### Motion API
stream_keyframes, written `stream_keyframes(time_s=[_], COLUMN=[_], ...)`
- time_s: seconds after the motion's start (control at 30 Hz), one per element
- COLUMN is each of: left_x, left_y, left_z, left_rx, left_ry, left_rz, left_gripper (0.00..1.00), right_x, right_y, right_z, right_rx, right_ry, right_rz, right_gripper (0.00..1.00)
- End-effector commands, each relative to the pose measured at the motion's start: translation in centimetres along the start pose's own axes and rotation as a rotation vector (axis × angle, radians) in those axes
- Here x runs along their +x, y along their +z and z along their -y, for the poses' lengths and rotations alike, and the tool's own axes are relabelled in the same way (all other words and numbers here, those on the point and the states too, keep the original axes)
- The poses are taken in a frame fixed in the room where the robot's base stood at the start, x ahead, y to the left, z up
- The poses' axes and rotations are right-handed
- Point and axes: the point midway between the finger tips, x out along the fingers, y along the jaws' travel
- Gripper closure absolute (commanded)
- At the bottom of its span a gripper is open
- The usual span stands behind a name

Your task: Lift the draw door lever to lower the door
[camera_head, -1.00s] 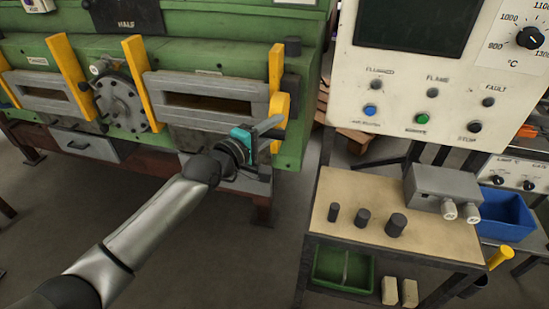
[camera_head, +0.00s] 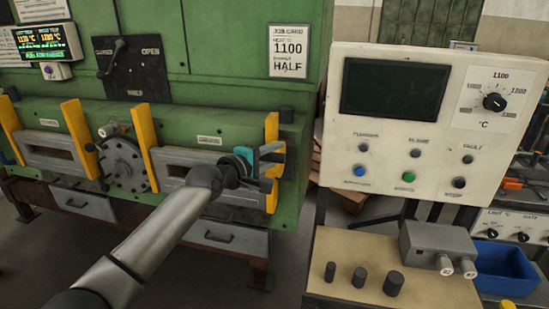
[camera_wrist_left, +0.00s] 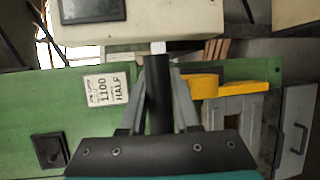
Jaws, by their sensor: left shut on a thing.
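The draw door lever (camera_wrist_left: 158,95) shows in the left wrist view as a dark round bar with a pale end, between my fingers. My left gripper (camera_head: 270,165) is shut on it at the right end of the furnace front, beside a yellow upright. It also shows in the left wrist view (camera_wrist_left: 158,118). The grey draw door (camera_head: 168,161) with its dark slot stands left of the gripper, between yellow uprights. My forearm hides much of the door, and the lever's mount is hidden. My right gripper is not in view.
The control panel (camera_head: 430,130) stands right of the furnace, with a gap between. Below it, a bench (camera_head: 345,250) carries several dark cylinders and a grey box (camera_head: 438,246). A blue bin (camera_head: 506,267) is at the right. A round flanged hub (camera_head: 122,163) sits left of the door.

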Motion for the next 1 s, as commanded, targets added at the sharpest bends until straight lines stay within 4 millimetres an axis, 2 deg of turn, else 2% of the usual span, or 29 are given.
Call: stream_keyframes(time_s=[0.03, 0.27, 0.3, 0.53, 0.83, 1.0], left_x=[-0.11, -0.13, -0.13, -0.10, -0.10, -0.90], left_y=[-0.59, -0.66, -0.67, -0.47, -0.20, -0.14], left_z=[0.07, 0.22, 0.24, 0.30, 0.36, 0.39], left_rx=[0.007, 0.007, 0.008, 0.005, 0.002, 0.003], left_ry=[-0.001, -0.003, -0.004, -0.005, -0.007, -0.007], left_rz=[-0.012, -0.013, -0.013, -0.009, -0.004, -0.002], left_gripper=[1.00, 1.00, 0.67, 0.42, 0.41, 0.41], right_x=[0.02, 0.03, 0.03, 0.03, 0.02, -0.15], right_y=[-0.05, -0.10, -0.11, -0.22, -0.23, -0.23], right_z=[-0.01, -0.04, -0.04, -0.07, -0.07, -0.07], right_rx=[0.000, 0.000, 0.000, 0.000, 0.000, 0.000], right_ry=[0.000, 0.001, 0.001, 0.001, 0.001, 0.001], right_rz=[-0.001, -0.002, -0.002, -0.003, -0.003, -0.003], right_gripper=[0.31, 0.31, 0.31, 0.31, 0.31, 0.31])
